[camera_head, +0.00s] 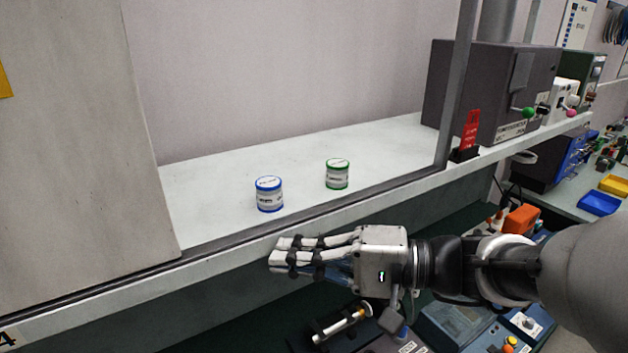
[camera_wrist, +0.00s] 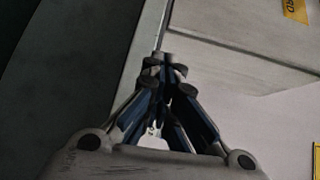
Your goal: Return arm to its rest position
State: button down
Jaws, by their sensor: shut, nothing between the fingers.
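My gripper (camera_head: 275,257) is in front of and just below the shelf edge in the head view, pointing left. Its fingers are closed together with nothing between them. In the wrist view the gripper (camera_wrist: 163,62) also shows its fingers meeting at the tips. My arm reaches in from the right side of the head view.
A grey panel (camera_head: 80,140) closes off the shelf's left part. A dark box-shaped device (camera_head: 485,85) and a red tool (camera_head: 470,130) stand at the shelf's right. Blue and yellow bins (camera_head: 598,204) lie far right.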

jog(key=s+d+f+n+g+h+b, duration=0.1)
jog(key=s+d+f+h+b, duration=0.2)
jog(key=s+f+h, duration=0.35)
jog(key=s+d+f+h+b, duration=0.35)
jog(key=s+f, duration=0.35)
jog(key=f, duration=0.4)
jog(key=d+f+t+h+b, duration=0.2)
jog(key=d+f+h, duration=0.1)
jog(key=d, duration=0.4)
jog(key=d+f+t+h+b, duration=0.2)
jog(key=d+f+h, duration=0.1)
jog(key=d, duration=0.4)
jog(key=shift+s+d+f+h+b, duration=0.2)
jog(key=shift+s+f+h+b, duration=0.1)
jog(key=shift+f+h, duration=0.15)
